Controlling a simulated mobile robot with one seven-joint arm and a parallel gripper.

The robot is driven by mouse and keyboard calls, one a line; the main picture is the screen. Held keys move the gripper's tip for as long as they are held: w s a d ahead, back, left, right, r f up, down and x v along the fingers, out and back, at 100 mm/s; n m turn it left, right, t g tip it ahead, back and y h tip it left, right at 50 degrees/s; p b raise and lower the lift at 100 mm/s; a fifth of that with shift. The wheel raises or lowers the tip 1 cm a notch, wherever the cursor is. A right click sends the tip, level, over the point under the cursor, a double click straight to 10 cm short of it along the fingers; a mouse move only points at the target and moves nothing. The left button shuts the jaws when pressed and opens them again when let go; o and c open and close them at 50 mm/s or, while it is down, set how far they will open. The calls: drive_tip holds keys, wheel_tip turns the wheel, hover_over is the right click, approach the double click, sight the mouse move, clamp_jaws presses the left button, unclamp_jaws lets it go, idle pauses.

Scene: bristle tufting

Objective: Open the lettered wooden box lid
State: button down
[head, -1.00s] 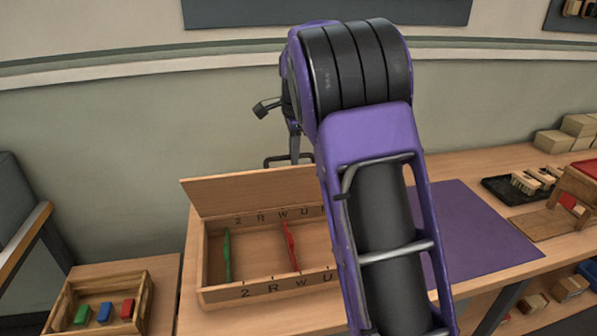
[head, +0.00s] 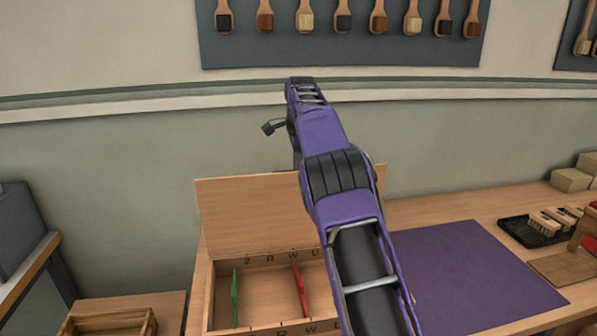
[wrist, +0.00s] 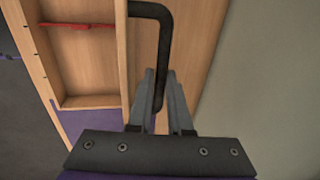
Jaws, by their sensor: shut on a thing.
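The wooden box (head: 206,296) stands on the bench with letters 2, R, W, U along its edges. Its lid (head: 250,215) is raised at the back and stands steeply, showing its inner face. In the wrist view, my gripper (wrist: 160,92) is shut on the dark bent handle (wrist: 163,50), which runs along the lid (wrist: 195,50). A green divider (head: 235,297) and a red divider (head: 299,290) stand inside the box; the red one also shows in the wrist view (wrist: 75,27). In the head view my arm covers the box's right part, and the fingers are hidden.
A purple mat (head: 470,270) lies to the right of the box, clear. A black tray with brushes (head: 540,225) is farther right. A small wooden crate (head: 110,323) sits at lower left. The wall is close behind the lid; brushes hang on a board (head: 340,50) above.

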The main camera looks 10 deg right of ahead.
drive_tip(key=shift+w+f, duration=0.15)
drive_tip(key=shift+w, duration=0.25)
drive_tip(key=c, duration=0.8)
unclamp_jaws()
drive_tip(key=shift+c, duration=0.2)
